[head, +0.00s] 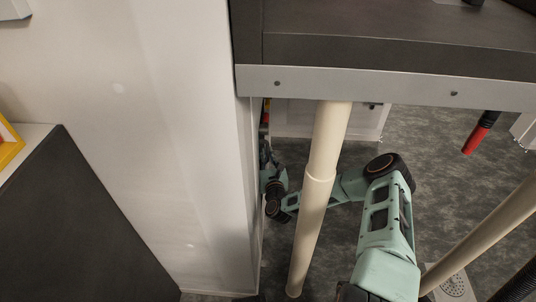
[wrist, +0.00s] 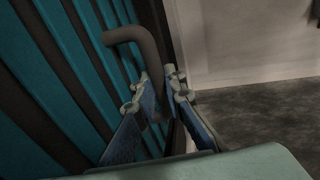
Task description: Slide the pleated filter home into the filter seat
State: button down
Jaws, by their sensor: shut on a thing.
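The pleated filter (wrist: 45,75) fills the left of the wrist view, with teal pleats between dark bands. A grey bent handle (wrist: 135,36) stands out from its face. My gripper (wrist: 167,88) is shut on the handle, with one finger on each side of its lower part. In the head view my arm reaches past a pale post towards the edge of a white wall, and my gripper's fingers are hidden there. I cannot make out the filter seat in either view, nor how far the filter sits in it.
A pale post (head: 321,176) stands in front of my arm in the head view. A dark bench top with a metal edge (head: 390,87) lies above. A white wall (head: 170,150) is close on the left. A red-tipped hose (head: 475,139) hangs at right. Grey floor (head: 450,190) shows below.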

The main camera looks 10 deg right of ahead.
jog(key=shift+f, duration=1.1)
dwell(0.6)
